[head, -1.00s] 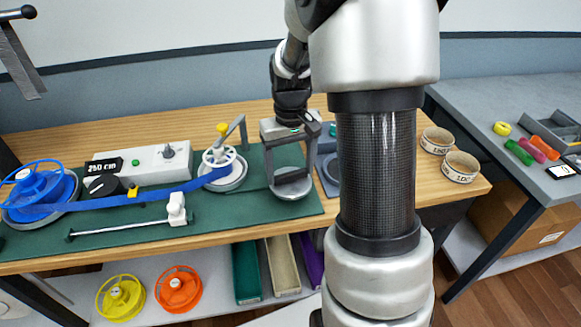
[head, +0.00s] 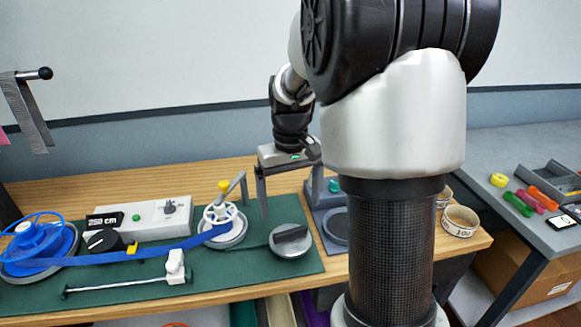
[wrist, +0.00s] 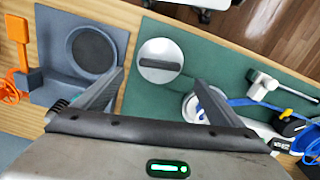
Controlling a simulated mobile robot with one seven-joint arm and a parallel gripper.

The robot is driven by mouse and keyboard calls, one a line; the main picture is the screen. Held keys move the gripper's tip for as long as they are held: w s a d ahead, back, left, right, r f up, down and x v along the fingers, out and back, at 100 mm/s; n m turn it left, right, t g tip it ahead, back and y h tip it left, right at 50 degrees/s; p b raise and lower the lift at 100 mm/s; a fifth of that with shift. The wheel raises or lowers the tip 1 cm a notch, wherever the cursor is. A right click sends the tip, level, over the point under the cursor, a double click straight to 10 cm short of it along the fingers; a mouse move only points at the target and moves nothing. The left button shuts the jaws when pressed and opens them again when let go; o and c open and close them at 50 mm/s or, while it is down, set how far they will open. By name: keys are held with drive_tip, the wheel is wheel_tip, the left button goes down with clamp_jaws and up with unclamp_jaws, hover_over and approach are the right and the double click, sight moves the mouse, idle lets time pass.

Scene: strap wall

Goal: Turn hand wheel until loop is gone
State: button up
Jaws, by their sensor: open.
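The white spoked wheel (head: 220,214) with a crank arm and yellow knob (head: 224,186) stands on the green mat (head: 210,272). A blue strap (head: 150,251) runs from it to the blue spool (head: 38,245) at left; no clear slack loop shows in the head view. A grey disc with a dark raised bar (head: 291,240) sits right of the wheel; it also shows in the wrist view (wrist: 159,61). My gripper (head: 291,207) is open and empty above and behind the disc. In the wrist view one finger partly covers the white wheel (wrist: 194,108).
A control box (head: 145,220) with a "250 cm" display stands behind the strap. A white slider on a rod (head: 175,267) lies in front. A grey-blue holder (head: 335,225) is right of the disc. Tape rolls (head: 460,220) sit at the table's right end.

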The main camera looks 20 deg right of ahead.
wheel_tip(320, 180, up, 9)
drive_tip(key=p, duration=0.1)
idle(1.3)
drive_tip(key=s+a+r+t+p, duration=0.2)
drive_tip(key=s+a+r+p, duration=0.2)
drive_tip(key=s+r, duration=0.3)
drive_tip(key=s+a+r+t+p, duration=0.3)
drive_tip(key=s+a+r+p, duration=0.2)
drive_tip(key=s, duration=0.6)
drive_tip(key=shift+r+t+p, duration=0.3)
drive_tip(key=shift+r+p, duration=0.45)
drive_tip(key=shift+r, duration=0.1)
drive_tip(key=shift+a, duration=0.1)
